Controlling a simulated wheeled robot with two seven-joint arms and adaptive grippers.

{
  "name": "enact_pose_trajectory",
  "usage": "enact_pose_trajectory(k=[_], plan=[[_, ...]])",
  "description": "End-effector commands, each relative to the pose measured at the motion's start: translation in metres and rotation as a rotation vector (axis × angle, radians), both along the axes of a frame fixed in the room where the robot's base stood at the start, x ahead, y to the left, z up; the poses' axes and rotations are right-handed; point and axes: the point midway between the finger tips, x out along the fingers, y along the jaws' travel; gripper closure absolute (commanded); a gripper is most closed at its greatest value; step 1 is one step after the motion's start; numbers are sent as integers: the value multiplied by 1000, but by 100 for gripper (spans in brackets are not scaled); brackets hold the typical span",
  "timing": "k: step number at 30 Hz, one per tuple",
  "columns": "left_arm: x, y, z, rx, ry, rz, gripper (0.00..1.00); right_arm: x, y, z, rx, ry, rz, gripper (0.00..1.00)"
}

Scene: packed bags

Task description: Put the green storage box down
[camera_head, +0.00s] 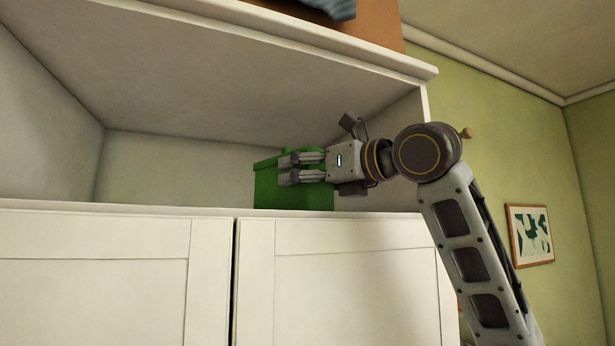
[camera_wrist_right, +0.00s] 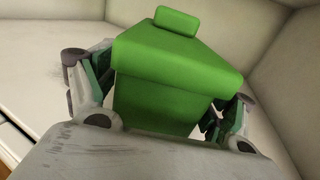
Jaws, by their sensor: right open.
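The green storage box (camera_head: 268,186) stands upright on the open shelf of the white cabinet, near its right end. Its lid with a raised handle shows in the right wrist view (camera_wrist_right: 180,62). My right gripper (camera_head: 284,168) is open, in front of the box in the head view. In the wrist view its fingers (camera_wrist_right: 160,110) lie on either side of the box. I cannot tell whether they touch it. The box's underside is hidden. My left gripper is not in view.
The white cabinet's shelf (camera_head: 160,200) is empty to the left of the box. The cabinet's top board (camera_head: 300,42) overhangs the shelf, and its right side wall (camera_head: 404,120) stands close to my right arm. Closed doors (camera_head: 345,285) are below.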

Motion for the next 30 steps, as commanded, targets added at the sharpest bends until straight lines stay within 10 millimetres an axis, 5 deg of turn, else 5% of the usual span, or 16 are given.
enact_pose_trajectory(k=[11, 30], plan=[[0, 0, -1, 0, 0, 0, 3, -4, -4, 3, 0, -1, -1, 17], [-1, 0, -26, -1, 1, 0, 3, -69, -60, 1, 0, -3, -2, 17]])
